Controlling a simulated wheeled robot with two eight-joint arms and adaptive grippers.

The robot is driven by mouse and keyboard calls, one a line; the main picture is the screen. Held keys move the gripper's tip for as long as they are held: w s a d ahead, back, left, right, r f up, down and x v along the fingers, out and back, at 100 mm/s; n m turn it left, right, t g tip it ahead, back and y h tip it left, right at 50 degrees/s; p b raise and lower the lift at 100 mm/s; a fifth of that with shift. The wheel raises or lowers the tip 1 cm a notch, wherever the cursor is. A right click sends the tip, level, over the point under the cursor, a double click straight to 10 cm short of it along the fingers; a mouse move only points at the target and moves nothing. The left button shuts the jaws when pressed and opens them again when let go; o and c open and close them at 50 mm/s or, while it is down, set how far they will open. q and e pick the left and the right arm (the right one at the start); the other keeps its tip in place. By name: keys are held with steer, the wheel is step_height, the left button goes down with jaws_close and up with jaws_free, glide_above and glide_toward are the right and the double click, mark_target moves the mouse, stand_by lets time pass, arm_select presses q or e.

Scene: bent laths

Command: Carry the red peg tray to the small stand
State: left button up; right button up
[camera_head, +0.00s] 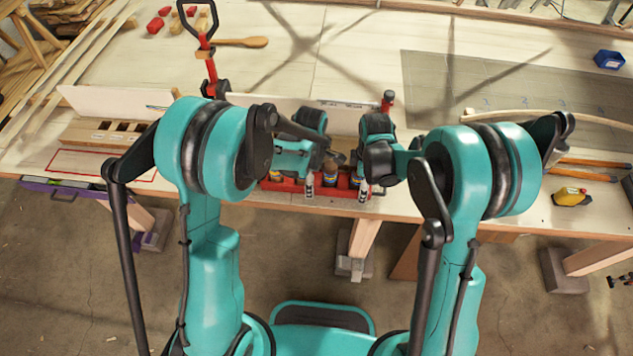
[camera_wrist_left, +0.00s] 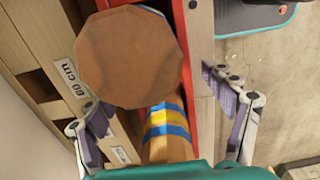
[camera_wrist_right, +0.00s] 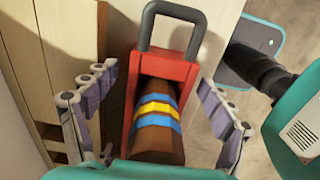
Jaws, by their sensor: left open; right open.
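The red peg tray (camera_head: 347,188) sits at the bench's front edge, partly hidden by my arms. It holds brown pegs with blue and yellow bands. In the right wrist view its red end wall (camera_wrist_right: 163,66) carries a dark grey handle (camera_wrist_right: 167,10). My left gripper (camera_wrist_left: 164,108) is open, with one finger on each side of the tray and a large peg top between. My right gripper (camera_wrist_right: 155,110) is open, with fingers on either side of the tray's end around a banded peg (camera_wrist_right: 156,118). Finger contact is unclear. I cannot make out which thing is the small stand.
A slotted wooden block (camera_head: 78,131) lies left of the tray, near a red outline (camera_head: 70,172) on the bench. A white upright board (camera_head: 90,101) runs behind. A yellow tool (camera_head: 572,197) lies at right, and a blue bin (camera_head: 609,59) stands at the far right.

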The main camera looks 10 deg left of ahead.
arm_select(q)
steer(key=c, duration=1.6)
arm_select(e)
steer(key=c, duration=1.6)
steer(key=shift+r, duration=0.1)
